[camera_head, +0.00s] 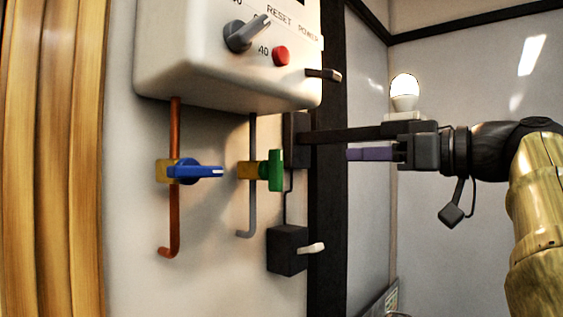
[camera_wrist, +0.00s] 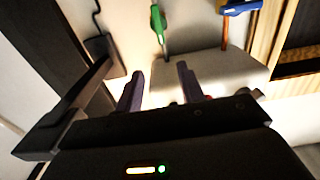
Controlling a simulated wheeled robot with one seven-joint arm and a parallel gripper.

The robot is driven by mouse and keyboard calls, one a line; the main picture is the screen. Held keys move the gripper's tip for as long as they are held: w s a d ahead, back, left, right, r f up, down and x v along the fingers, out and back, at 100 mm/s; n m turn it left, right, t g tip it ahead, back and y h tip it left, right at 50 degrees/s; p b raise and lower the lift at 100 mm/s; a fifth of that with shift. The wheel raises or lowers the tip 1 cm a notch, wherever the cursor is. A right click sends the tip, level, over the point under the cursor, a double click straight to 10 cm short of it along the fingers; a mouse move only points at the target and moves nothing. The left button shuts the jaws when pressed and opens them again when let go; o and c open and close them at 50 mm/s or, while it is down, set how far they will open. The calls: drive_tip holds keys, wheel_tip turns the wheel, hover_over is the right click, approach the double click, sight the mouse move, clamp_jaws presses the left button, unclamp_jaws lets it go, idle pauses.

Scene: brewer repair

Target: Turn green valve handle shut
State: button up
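The green valve handle (camera_head: 276,170) sits on a yellow valve body (camera_head: 247,171) on the grey pipe (camera_head: 253,215) below the white brewer box (camera_head: 200,65). The handle looks upright, roughly in line with its pipe. It also shows at the top of the wrist view (camera_wrist: 157,22), beyond my fingertips. My gripper (camera_head: 350,154) is to the right of the handle, at about its height, with a clear gap between them. In the wrist view its two purple fingers (camera_wrist: 160,78) are apart with nothing between them.
A blue handle (camera_head: 198,171) lies across the copper pipe (camera_head: 174,215) left of the green one. A black bar (camera_head: 360,134) runs from the wall past my gripper, a lit bulb (camera_head: 404,92) at its end. A black box (camera_head: 287,250) with a white lever is below.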

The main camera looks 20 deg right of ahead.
sight(281, 157)
drive_tip(key=shift+s, duration=0.15)
drive_tip(key=p+x, duration=0.7)
drive_tip(key=x, duration=0.9)
drive_tip(key=shift+a+r+p, duration=0.1)
drive_tip(key=shift+p, duration=0.2)
drive_tip(key=shift+w+a, duration=0.35)
drive_tip(key=shift+w, duration=0.3)
clamp_jaws()
